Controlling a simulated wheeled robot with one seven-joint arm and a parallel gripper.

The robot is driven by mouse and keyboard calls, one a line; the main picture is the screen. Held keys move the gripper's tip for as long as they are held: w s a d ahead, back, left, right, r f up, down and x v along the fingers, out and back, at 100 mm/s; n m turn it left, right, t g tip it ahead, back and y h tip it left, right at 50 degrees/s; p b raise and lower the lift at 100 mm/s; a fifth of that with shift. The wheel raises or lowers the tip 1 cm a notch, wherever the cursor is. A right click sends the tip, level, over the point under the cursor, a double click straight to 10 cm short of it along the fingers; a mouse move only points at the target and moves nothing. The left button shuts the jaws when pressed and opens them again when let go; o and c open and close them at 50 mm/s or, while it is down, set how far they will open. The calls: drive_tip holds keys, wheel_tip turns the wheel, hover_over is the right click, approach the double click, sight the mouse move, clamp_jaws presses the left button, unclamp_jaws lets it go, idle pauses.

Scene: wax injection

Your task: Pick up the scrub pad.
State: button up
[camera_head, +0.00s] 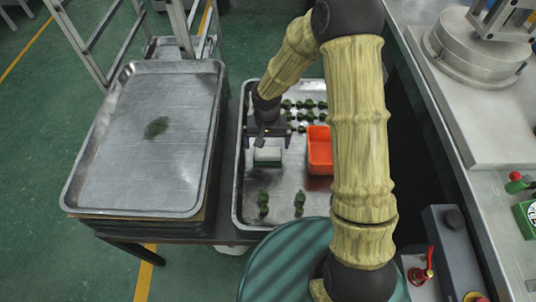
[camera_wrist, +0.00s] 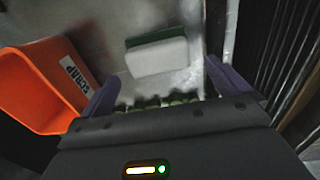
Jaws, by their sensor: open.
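The scrub pad (camera_head: 267,156) is a small block, white with a dark green layer, lying on the right-hand metal tray (camera_head: 239,205). In the wrist view the scrub pad (camera_wrist: 160,56) lies ahead of my fingers, its white side facing me and its green strip along the far edge. My gripper (camera_head: 267,140) is above and just behind the pad in the head view. In the wrist view my gripper (camera_wrist: 160,85) has its two purple fingers wide apart with nothing between them. The pad appears apart from both fingers.
An orange bin (camera_head: 319,150) labelled SCRAP stands right of the pad; in the wrist view the bin (camera_wrist: 40,80) is close to one finger. Several green wax pieces (camera_head: 300,115) lie on the tray. A stack of trays (camera_head: 150,140) stands left. A machine bench (camera_head: 455,140) is at right.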

sight(268, 151)
drive_tip(key=shift+f, duration=0.1)
drive_tip(key=f, duration=0.5)
drive_tip(key=shift+s+d+b, duration=0.1)
drive_tip(key=shift+s+b, duration=0.1)
drive_tip(key=shift+b, duration=0.15)
drive_tip(key=c, duration=0.8)
